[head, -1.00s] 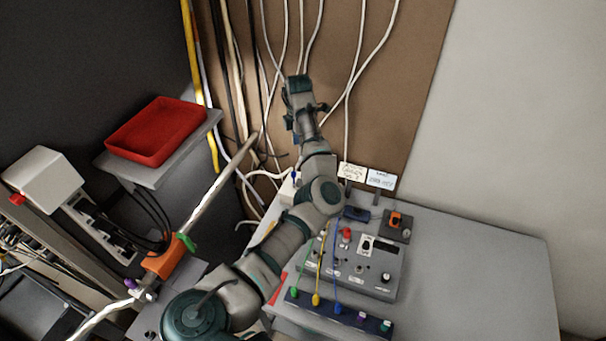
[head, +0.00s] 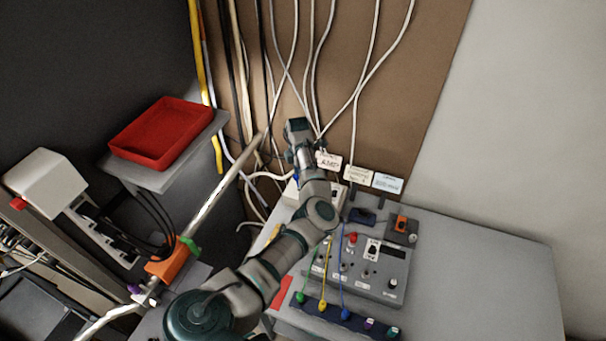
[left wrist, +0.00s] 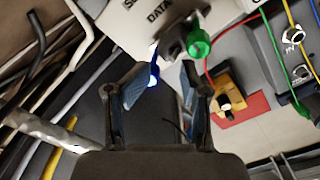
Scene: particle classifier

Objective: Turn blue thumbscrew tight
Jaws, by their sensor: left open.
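In the left wrist view a small bright blue thumbscrew (left wrist: 154,72) shows in the gap between the fingers of my left gripper (left wrist: 158,85). The fingers are open, one on each side of it, and I see no clear contact. A green thumbscrew (left wrist: 199,43) sits on a grey connector just right of it, below a pale box (left wrist: 138,12) with dark lettering that includes "DATA". In the head view my left arm reaches up to the pale box (head: 333,191) by the board, and its fingers cannot be made out. My right gripper is not in view.
In the left wrist view a yellow-and-black part (left wrist: 230,92) lies on a red patch close to the right finger. Cables and a pale rod (left wrist: 45,135) lie left. In the head view a control panel (head: 390,275) stands right of my arm, and a red tray (head: 160,135) left.

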